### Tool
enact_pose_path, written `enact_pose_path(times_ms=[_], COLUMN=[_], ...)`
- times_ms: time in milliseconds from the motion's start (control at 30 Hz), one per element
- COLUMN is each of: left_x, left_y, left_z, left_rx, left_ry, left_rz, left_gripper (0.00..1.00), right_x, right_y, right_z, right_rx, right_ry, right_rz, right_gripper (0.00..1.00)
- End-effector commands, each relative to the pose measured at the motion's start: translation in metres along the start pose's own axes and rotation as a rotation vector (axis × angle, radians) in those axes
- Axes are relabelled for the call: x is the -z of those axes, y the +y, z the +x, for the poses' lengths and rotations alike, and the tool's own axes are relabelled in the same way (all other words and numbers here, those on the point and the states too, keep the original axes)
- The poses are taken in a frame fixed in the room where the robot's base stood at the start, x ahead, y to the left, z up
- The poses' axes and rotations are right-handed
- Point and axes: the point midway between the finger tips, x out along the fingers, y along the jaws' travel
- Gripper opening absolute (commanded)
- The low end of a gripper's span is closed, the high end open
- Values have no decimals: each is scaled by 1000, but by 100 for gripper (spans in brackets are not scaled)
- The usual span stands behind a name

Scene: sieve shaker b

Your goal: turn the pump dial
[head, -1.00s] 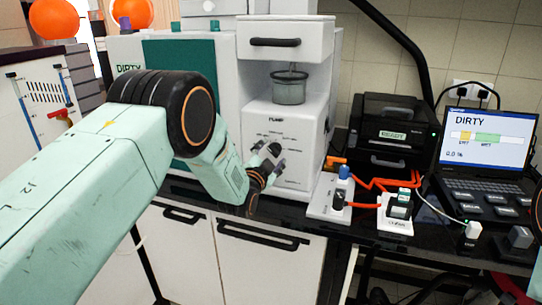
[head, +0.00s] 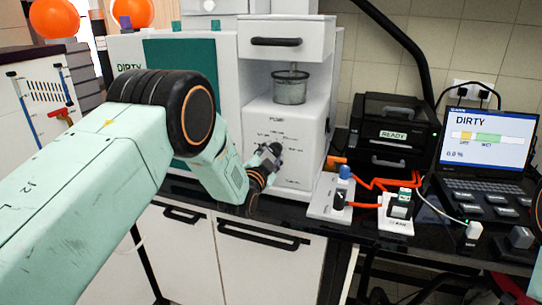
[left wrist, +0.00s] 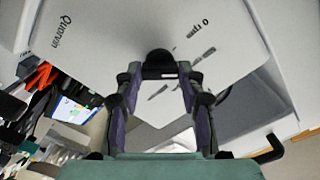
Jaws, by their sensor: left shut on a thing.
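The pump dial (left wrist: 158,60) is a dark round knob on the white pump panel (head: 296,168), which carries the label PUMP and printed marks around the dial. My left gripper (head: 272,154) is at the panel, covering most of the dial in the head view. In the left wrist view my left gripper (left wrist: 160,74) has its two fingers on either side of the dial, shut on it. Which mark the dial points to cannot be read.
A glass vessel (head: 290,88) sits above the panel, under a white drawer. To the right are a white switch box (head: 330,200) with a blue knob, orange cables, a black printer (head: 392,125) and a laptop (head: 488,140) showing DIRTY. Cupboards (head: 255,265) lie below.

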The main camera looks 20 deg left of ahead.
Motion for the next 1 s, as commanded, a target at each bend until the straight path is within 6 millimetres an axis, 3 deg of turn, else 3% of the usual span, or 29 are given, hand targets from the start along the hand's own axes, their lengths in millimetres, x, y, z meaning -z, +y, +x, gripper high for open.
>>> enact_pose_path(times_ms=[267,1000], left_x=[2,2], left_y=[-1,-2], left_z=[1,1], left_rx=[3,3], left_ry=[6,8], left_rz=[-128,-686], left_gripper=[8,8], right_x=[0,0], right_y=[0,0], right_z=[8,31], right_rx=[0,0], right_ry=[0,0], right_rz=[0,0], right_gripper=[40,40])
